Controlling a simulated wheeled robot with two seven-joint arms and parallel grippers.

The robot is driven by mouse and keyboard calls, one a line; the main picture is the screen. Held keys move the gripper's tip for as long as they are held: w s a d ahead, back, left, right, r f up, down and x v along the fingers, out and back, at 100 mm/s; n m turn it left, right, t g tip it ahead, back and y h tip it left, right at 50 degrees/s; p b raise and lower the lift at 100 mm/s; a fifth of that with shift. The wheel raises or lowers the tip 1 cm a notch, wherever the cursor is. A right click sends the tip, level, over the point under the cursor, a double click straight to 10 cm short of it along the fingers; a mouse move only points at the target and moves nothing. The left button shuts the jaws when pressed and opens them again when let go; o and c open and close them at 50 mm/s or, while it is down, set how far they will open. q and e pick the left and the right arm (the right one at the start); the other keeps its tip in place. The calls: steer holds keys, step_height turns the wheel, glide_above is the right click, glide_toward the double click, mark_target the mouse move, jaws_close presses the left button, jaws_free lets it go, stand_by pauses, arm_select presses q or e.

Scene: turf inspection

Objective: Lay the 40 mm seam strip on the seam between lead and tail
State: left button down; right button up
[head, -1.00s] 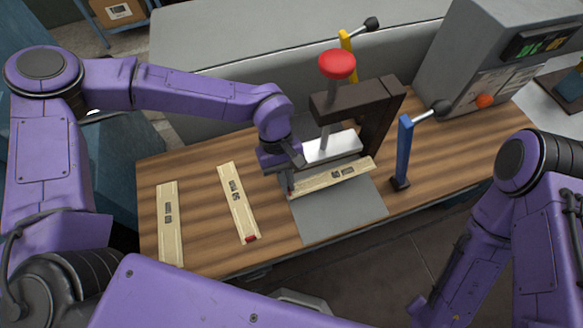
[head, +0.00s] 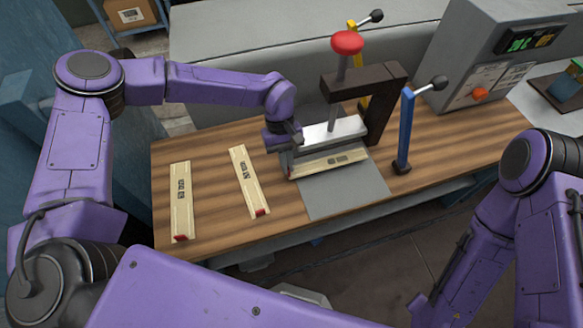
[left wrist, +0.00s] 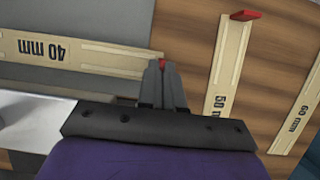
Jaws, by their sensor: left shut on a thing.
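The 40 mm seam strip (head: 318,166) is a pale wooden bar lying lengthwise across the grey sheet (head: 348,194), along the near side of the white press block (head: 335,131). My left gripper (head: 288,160) is shut on its left end. In the left wrist view the label on the strip (left wrist: 95,58) reads 40 mm, and a red tip shows at the closed fingers (left wrist: 160,75). I cannot tell whether the strip touches the sheet. No seam line shows; lead and tail cannot be told apart. My right gripper is out of view.
A 50 mm strip (head: 243,168) and a 60 mm strip (head: 181,210) lie on the wooden table to the left. A dark press frame with a red knob (head: 347,43), a blue lever post (head: 405,130) and a yellow one (head: 353,32) stand nearby.

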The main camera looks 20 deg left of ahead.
arm_select(q)
steer(key=shift+w+a+r, duration=0.15)
steer(key=shift+w+a, duration=0.05)
steer(key=shift+a, duration=0.15)
steer(key=w, duration=0.1)
steer(key=w+a, duration=0.1)
steer(key=w, duration=0.1)
steer(key=w+a, duration=0.1)
steer(key=shift+w+f+b, duration=0.2)
steer(key=shift+f+b, duration=0.15)
steer(key=shift+b, duration=0.05)
steer(key=shift+w+a+f+b, duration=0.1)
steer(key=shift+a+f+b, duration=0.05)
steer(key=shift+f+b, duration=0.15)
steer(key=shift+s+f, duration=0.25)
steer(key=shift+s, duration=0.05)
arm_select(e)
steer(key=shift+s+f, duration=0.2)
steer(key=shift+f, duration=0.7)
arm_select(q)
steer(key=shift+w, duration=0.2)
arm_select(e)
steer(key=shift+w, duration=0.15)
arm_select(q)
steer(key=shift+s, duration=0.1)
steer(key=c, duration=1.2)
jaws_free()
steer(key=shift+b, duration=0.3)
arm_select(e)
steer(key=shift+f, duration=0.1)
